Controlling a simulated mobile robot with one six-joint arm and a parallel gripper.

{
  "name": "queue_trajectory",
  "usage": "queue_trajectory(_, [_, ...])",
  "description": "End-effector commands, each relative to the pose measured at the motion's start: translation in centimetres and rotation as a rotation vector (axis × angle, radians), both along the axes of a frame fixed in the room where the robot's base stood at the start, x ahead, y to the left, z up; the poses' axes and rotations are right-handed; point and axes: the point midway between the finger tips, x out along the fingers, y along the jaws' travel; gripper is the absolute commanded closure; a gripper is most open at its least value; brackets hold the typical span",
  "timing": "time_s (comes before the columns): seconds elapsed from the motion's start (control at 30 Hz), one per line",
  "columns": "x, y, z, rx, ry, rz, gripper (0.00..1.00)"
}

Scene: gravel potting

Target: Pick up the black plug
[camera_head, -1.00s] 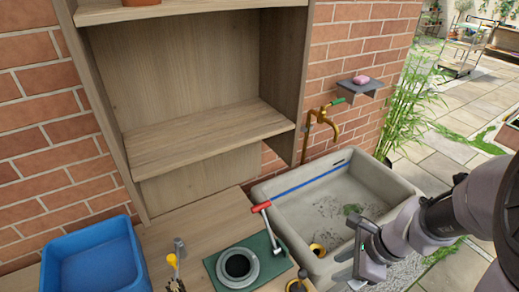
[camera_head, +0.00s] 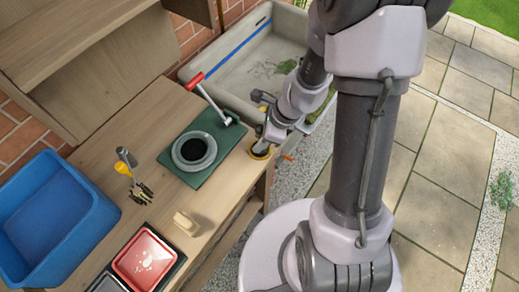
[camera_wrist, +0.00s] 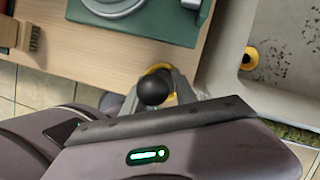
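The black plug shows in the wrist view as a round black knob (camera_wrist: 153,90) with a yellow ring (camera_wrist: 158,70) partly visible behind it. It is at the front edge of the wooden counter, beside the sink. In the head view my arm partly hides it, and the yellow ring (camera_head: 261,155) shows just below my gripper (camera_head: 266,138). In the wrist view my gripper (camera_wrist: 158,92) has its fingers spread on either side of the knob. The fingers look open; a small gap seems to show on the right side.
The grey stone sink (camera_head: 240,68) has a yellow-rimmed drain (camera_wrist: 250,58). A blue bin (camera_head: 45,215), a red tray (camera_head: 147,260) and a brush (camera_head: 186,222) are farther left.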

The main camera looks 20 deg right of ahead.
Motion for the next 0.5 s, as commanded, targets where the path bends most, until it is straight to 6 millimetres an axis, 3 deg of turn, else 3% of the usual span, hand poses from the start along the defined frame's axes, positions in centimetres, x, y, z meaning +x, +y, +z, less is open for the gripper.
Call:
queue_trajectory(0.03, [0.07,0.13,-0.67,-0.001,0.0,0.001,0.67])
queue_trajectory(0.27, [0.12,0.17,-0.45,0.0,-0.001,0.0,0.69])
queue_trajectory(0.4, [0.12,0.17,-0.44,0.0,-0.001,0.0,0.96])
queue_trajectory(0.5, [0.11,0.17,-0.44,0.0,-0.001,0.0,1.0])
